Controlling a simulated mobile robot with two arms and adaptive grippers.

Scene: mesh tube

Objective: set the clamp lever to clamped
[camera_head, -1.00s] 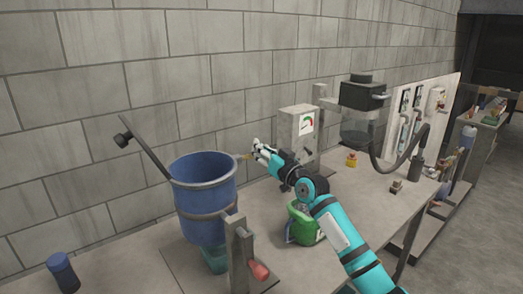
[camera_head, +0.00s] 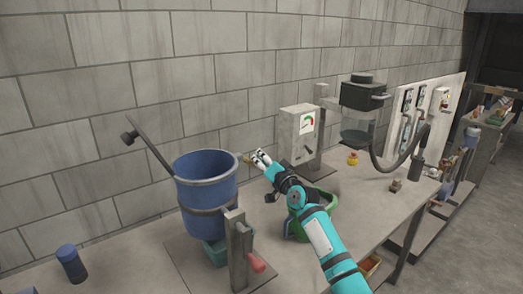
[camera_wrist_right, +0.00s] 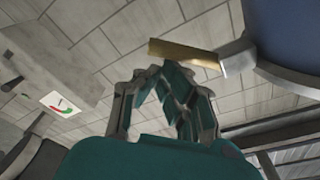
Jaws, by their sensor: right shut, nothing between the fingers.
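The brass lever (camera_head: 248,158), which looks like the clamp lever, sticks out at the right rim of the blue bucket (camera_head: 205,195). In the right wrist view the brass lever (camera_wrist_right: 185,54) is a flat bar joined to a grey bracket (camera_wrist_right: 235,58) beside the blue bucket (camera_wrist_right: 290,35). My right gripper (camera_head: 260,157) is just right of the lever. In the wrist view my right gripper (camera_wrist_right: 178,72) is shut and empty, its tips close under the bar. I cannot tell whether they touch it. My left gripper is not in view.
A grey gauge box (camera_head: 298,130) stands behind my right arm, and a green tub (camera_head: 325,217) lies beside it. A red handle (camera_head: 256,262) sits on the post in front of the bucket. A long dark rod (camera_head: 150,150) leans up left of the bucket.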

